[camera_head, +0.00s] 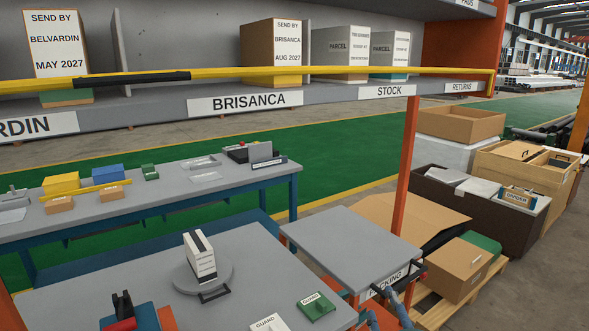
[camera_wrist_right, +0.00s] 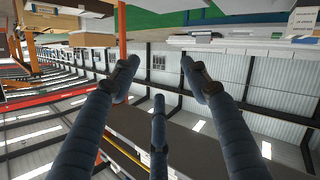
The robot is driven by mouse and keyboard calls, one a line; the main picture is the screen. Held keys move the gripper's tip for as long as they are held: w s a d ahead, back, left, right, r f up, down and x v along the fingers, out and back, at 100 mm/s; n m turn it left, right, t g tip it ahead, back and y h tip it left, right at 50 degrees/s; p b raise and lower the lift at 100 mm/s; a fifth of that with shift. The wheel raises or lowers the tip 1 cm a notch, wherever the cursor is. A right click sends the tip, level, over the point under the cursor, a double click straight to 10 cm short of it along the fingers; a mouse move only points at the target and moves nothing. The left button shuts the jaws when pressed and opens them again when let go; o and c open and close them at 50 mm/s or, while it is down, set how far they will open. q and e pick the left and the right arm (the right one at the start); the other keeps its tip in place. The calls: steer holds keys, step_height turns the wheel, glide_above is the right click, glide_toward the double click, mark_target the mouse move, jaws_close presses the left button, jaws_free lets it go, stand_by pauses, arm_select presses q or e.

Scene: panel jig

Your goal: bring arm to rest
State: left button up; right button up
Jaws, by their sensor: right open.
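My right gripper (camera_head: 388,300) shows at the lower right of the head view, in front of the grey packing table's front edge. Only its blue-grey fingers and part of the arm are in frame. In the right wrist view the gripper (camera_wrist_right: 158,80) has its three fingers spread apart with nothing between them. That view is turned, with the hall's roof and wall panels behind the fingers. My left gripper is not in view.
A grey packing table (camera_head: 350,246) stands close to the right gripper. A cardboard box (camera_head: 459,268) lies on a pallet to its right. A near table (camera_head: 110,285) holds a round turntable (camera_head: 187,280) with a white box (camera_head: 199,256). A yellow rail (camera_head: 350,73) crosses before the shelf.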

steer(key=s+d+f+m+g+y, duration=0.15)
steer(key=s+f+g, duration=0.45)
steer(key=s+f, duration=0.7)
steer(key=s+f+m+g, duration=0.2)
steer(key=s+f+g, duration=0.3)
steer(key=s+f, duration=0.8)
steer(key=s+f+g, duration=0.1)
steer(key=s+f, duration=0.1)
steer(key=f, duration=1)
steer(key=s+f+g, duration=0.1)
steer(key=s+f, duration=0.1)
steer(key=f, duration=1)
steer(key=s+d+f+g, duration=0.1)
steer(key=s+d+f, duration=0.1)
steer(key=s+f, duration=1.4)
steer(key=shift+s+d+f+n, duration=0.35)
steer(key=shift+s, duration=0.5)
